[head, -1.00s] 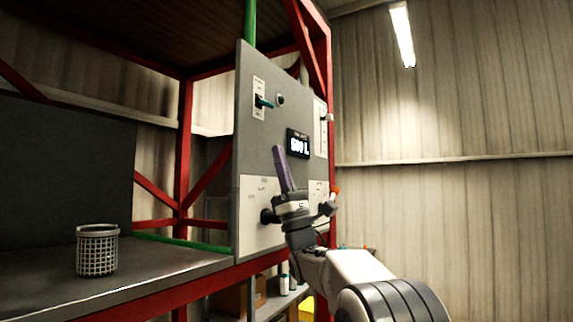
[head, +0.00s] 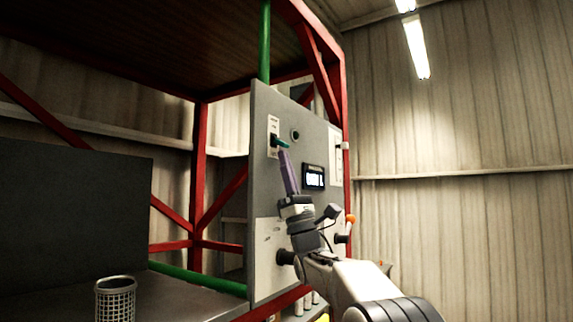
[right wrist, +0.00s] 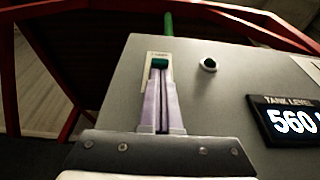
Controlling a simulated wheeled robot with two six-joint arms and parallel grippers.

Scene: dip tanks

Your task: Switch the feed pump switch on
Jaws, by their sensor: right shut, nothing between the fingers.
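A switch with a green lever (head: 281,143) sits on a white plate (head: 273,131) high on the grey panel (head: 262,185). Its label is too small to read. The lever sticks out from the panel, and I cannot tell which position it is in. My right gripper (head: 285,154) points up with its purple fingers shut and empty, tips just below the lever. In the right wrist view the gripper (right wrist: 160,82) reaches up to the green lever (right wrist: 160,62); I cannot tell whether they touch. My left gripper is out of view.
A tank level display (right wrist: 294,121) reads 560, right of the fingers. A round knob (right wrist: 208,65) is right of the switch. An orange-tipped lever (head: 350,219) is lower right. A wire basket (head: 115,299) stands on the bench. Red frame posts (head: 199,180) surround the panel.

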